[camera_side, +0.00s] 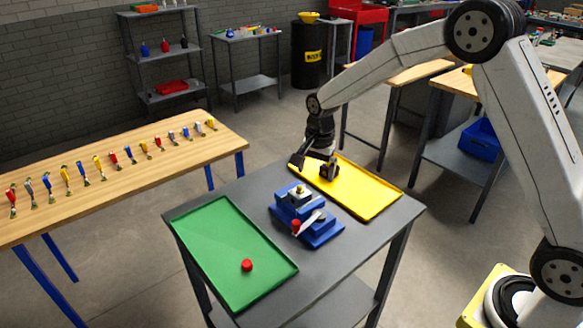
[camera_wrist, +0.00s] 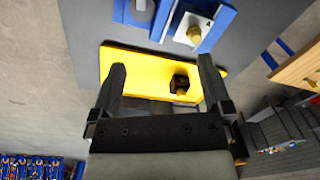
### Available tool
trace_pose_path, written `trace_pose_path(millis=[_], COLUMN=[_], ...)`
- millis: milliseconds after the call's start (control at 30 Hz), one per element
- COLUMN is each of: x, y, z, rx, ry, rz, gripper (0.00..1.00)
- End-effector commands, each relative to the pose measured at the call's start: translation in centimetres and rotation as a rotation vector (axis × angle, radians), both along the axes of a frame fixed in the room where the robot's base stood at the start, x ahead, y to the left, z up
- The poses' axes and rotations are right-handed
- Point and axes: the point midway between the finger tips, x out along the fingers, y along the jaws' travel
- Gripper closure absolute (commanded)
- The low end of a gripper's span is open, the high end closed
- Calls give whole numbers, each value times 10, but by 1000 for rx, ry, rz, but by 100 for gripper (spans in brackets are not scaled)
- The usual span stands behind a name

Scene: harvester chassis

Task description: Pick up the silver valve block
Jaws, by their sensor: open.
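A silver block with a brass fitting on top (camera_side: 299,191) sits in a blue vise-like fixture (camera_side: 312,234) in the middle of the grey table. In the wrist view the silver block (camera_wrist: 183,34) shows at the top, beyond my fingertips. My gripper (camera_side: 315,160) is above the yellow tray (camera_side: 376,208), behind the fixture in the side view. In the wrist view my gripper (camera_wrist: 163,66) is open, with its fingers well apart and nothing held. A dark block with a brass-coloured top (camera_wrist: 180,84) is on the yellow tray between the fingers, nearer the right one.
A green tray (camera_side: 215,235) holding a red round piece (camera_side: 247,265) lies at the table's left. The fixture has a red-knobbed lever (camera_side: 296,226). A wooden bench (camera_side: 120,190) with a row of coloured tools stands further left.

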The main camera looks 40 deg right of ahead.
Motion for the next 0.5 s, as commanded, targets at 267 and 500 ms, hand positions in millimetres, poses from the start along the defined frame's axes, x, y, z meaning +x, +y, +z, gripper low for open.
trace_pose_path(millis=[267,500], x=[44,59], y=[-6,-8], z=[-18,-25], rx=[13,16], ry=[45,61], rz=[-305,-429], gripper=[0,0])
